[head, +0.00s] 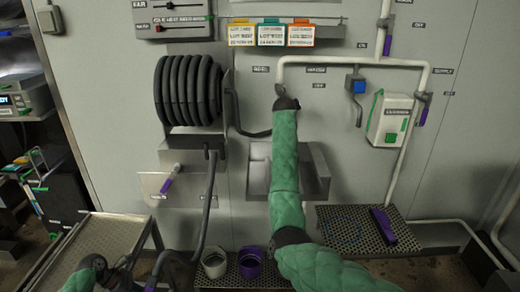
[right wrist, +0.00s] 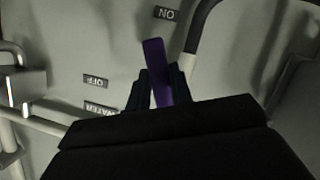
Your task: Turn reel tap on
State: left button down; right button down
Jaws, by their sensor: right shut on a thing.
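The reel tap's purple lever (right wrist: 157,72) shows in the right wrist view, between the two dark fingers of my right gripper (right wrist: 158,88). The gripper is shut on it. The lever's free end points toward the ON label (right wrist: 166,13); the OFF label (right wrist: 95,80) lies to the left. In the head view my right gripper (head: 283,93) is at the wall pipe below the REEL label (head: 260,69), and my arm hides the tap there. My left gripper (head: 96,262) is low at the left, away from the tap; its jaws are unclear.
A black hose reel (head: 188,90) is on the wall left of the tap, with a hose (head: 235,115) running toward the tap. A metal cart (head: 105,240) stands lower left.

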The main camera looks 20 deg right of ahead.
pick_arm(q)
jog(key=shift+f+b, duration=0.45)
jog(key=shift+f, duration=0.05)
pick_arm(e)
jog(key=shift+w+a+f+m+y, duration=0.15)
jog(key=shift+a+f+m+y, duration=0.05)
jog(key=shift+a+m+y, duration=0.3)
jog(key=shift+w+a+f+m+y, duration=0.15)
jog(key=shift+a+f+m+y, duration=0.15)
jog(key=shift+a+m, duration=0.35)
jog(key=shift+w+a+f+m+y, duration=0.15)
jog(key=shift+a+m+y, duration=0.35)
jog(key=shift+m, duration=0.05)
jog(key=c, duration=1.2)
grip_release()
jog(key=shift+a, duration=0.1)
jog(key=shift+c, duration=0.2)
jog(key=shift+r, duration=0.1)
pick_arm(q)
jog(key=shift+r+p, duration=0.35)
jog(key=shift+p, duration=0.05)
notch_tip(320, 180, up, 5)
jog(key=p, duration=0.5)
jog(key=shift+r, duration=0.2)
jog(key=shift+r+p, duration=0.15)
jog(key=shift+p, duration=0.15)
pick_arm(e)
jog(key=v, duration=1.1)
jog(key=shift+s, duration=0.45)
